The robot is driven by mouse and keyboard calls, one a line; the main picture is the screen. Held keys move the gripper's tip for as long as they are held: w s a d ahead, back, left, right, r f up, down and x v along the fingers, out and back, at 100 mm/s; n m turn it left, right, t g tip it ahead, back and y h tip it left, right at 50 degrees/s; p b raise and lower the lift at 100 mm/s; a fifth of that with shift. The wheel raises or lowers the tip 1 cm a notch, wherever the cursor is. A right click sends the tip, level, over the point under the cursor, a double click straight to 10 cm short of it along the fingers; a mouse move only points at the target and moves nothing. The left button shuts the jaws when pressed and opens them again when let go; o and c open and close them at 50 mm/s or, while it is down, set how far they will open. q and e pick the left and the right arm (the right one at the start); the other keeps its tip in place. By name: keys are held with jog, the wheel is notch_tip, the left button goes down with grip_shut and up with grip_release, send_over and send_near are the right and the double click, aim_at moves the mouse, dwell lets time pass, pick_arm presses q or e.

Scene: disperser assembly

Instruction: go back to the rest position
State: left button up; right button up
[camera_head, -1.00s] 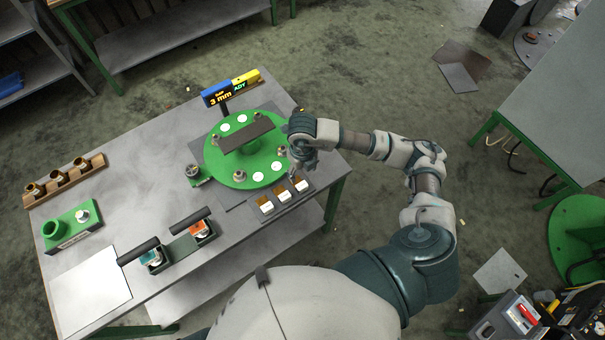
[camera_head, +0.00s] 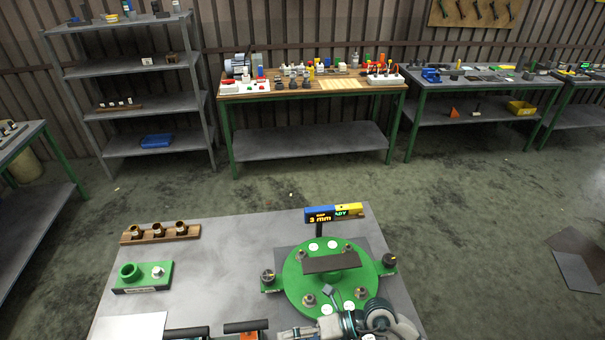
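The task names only my own rest position and no object. My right arm reaches in at the bottom edge, and its hand (camera_head: 350,322) is at the front edge of the green round plate (camera_head: 294,284). The hand is cut off by the frame, and I cannot tell how its fingers stand or whether they hold anything.
The grey table (camera_head: 232,262) carries a wooden holder with several brass cups (camera_head: 160,232), a green block (camera_head: 143,277) and a display sign (camera_head: 335,214). A shelf rack (camera_head: 140,105) and workbenches (camera_head: 312,90) line the back wall. Open floor lies between.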

jog(key=w+r+m+t+y, duration=0.3)
jog(key=r+m+t+y, duration=0.4)
jog(key=r, duration=0.4)
jog(key=w+d+r+m+t+h, duration=0.1)
jog(key=w+d+m+t+h, duration=0.65)
jog(key=m+t, duration=0.65)
jog(key=d+f+m+g+h, duration=0.3)
jog(key=d+f+m+h, duration=1.05)
jog(key=f, duration=0.25)
jog(key=s+d+f+m+g, duration=0.2)
jog(key=s+f+g, duration=1.1)
jog(key=s+f, duration=0.65)
notch_tip(320, 180, down, 22)
jog(key=s+g, duration=0.1)
jog(key=s, duration=0.1)
jog(key=s+d+f+g, duration=0.1)
jog(key=s+d+f, duration=0.2)
jog(key=s+f, duration=1.5)
jog(key=shift+s+d+f+b, duration=0.15)
jog(key=shift+s+f+b, duration=0.05)
jog(key=shift+f+b, duration=0.1)
